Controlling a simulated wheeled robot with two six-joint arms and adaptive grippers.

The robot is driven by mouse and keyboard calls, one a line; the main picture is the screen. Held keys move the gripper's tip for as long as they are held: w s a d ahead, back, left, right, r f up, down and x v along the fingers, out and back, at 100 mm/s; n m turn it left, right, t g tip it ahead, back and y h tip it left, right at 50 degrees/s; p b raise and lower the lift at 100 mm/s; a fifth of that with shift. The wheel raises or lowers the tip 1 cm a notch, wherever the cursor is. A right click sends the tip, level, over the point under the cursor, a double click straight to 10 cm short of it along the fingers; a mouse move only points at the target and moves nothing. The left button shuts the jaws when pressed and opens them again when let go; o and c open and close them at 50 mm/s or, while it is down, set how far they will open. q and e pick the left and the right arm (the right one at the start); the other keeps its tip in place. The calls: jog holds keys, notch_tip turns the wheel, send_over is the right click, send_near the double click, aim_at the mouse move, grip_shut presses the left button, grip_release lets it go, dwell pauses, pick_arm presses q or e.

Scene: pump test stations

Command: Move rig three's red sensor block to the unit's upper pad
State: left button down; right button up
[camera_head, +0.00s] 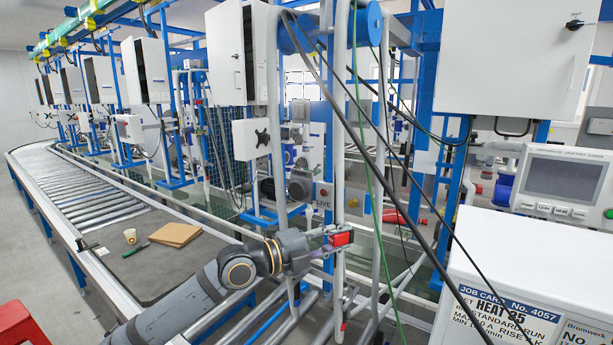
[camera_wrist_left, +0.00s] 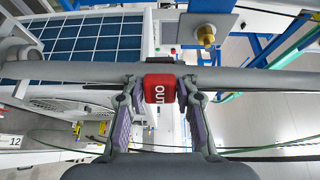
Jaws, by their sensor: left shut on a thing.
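The red sensor block (camera_head: 341,239) is in the fingers of my left gripper (camera_head: 328,240), at the upright grey pipes in the middle of the head view. In the left wrist view the block (camera_wrist_left: 160,89) sits between both fingertips, with the letters OUT turned on its face. A grey pipe (camera_wrist_left: 240,78) runs across directly behind the block. I cannot tell whether the block touches the pipe. I cannot make out the upper pad. My right gripper is not in view.
Black cables (camera_head: 425,225) and a green cable (camera_head: 372,165) hang close to the left gripper. A white cabinet with a job card (camera_head: 508,304) and a screen panel (camera_head: 563,178) stand at right.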

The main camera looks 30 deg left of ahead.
pick_arm(q)
jog(key=s+d+f+m+g+h+b, duration=0.2)
jog(key=s+d+f, duration=0.5)
jog(key=f, duration=0.4)
jog(key=s+d+f+m+g+h+b, duration=0.1)
jog(key=s+d+f+m+g+h, duration=0.1)
jog(key=s+d+f, duration=0.6)
notch_tip(320, 180, down, 3)
jog(key=shift+s+d+h+b, duration=0.2)
jog(key=shift+s+h+b, duration=0.15)
jog(key=shift+s, duration=0.5)
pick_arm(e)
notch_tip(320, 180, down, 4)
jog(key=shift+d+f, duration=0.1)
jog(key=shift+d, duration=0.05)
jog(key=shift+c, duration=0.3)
